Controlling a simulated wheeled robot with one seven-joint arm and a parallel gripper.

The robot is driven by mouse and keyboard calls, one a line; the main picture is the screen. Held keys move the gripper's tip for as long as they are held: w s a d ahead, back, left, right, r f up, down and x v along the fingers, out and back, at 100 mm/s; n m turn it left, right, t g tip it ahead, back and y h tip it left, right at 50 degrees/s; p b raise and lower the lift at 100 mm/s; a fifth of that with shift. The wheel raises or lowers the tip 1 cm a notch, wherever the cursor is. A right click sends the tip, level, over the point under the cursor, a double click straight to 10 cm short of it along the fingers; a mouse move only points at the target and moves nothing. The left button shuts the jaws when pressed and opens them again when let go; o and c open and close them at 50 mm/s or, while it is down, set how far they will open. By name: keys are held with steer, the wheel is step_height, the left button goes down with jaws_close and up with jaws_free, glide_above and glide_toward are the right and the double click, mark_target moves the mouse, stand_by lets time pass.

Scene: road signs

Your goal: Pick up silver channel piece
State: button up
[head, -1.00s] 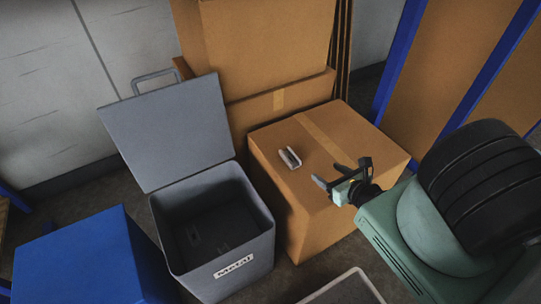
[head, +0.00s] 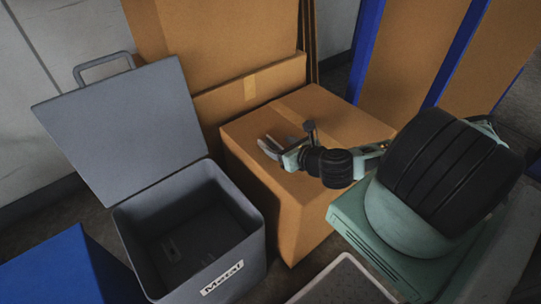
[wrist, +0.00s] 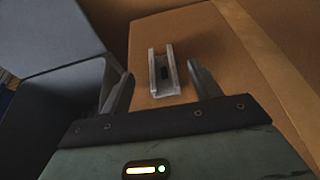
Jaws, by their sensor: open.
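The silver channel piece (wrist: 163,87) is a small U-shaped grey metal part. In the wrist view it lies on top of a brown cardboard box (wrist: 215,50), its open side up and its length pointing away from me. My gripper (wrist: 160,75) is open, with one finger left of the piece and one right, its near end between them. In the head view my gripper (head: 287,140) is low over the box (head: 290,220), and I cannot clearly separate the piece from the fingers.
A grey bin (head: 247,268) labelled "Metal" stands open left of the box, its lid (head: 130,125) raised; small pieces lie inside. A blue bin (head: 60,270) is at lower left. Stacked cartons (head: 215,45) rise behind. A grey-rimmed tray (head: 345,285) is at the front.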

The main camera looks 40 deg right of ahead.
mark_target(267, 145)
steer(key=shift+b+x, duration=0.8)
steer(key=shift+x, duration=0.65)
steer(key=b+x, duration=0.1)
steer(key=x, duration=0.4)
steer(key=c, duration=1.1)
